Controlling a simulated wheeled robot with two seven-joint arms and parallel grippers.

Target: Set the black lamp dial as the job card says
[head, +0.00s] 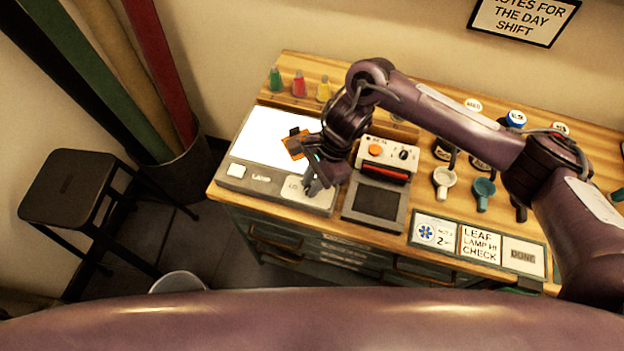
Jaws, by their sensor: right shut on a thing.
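The lamp box (262,180) stands at the left end of the wooden table, with a brightly lit white panel (270,138) and a grey front strip marked "LAMP". A "LO" mark shows on the strip beside my right gripper (314,187). That gripper points down at the strip's right end, shut on the black lamp dial. Fingers cover the dial, so its setting is hidden. My left gripper is out of view.
Right of the lamp stands a sealing device (388,153) with an orange button, a black knob and a dark plate. Small coloured bottles (299,84) line the back left. A black stool (67,184) is left of the table.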

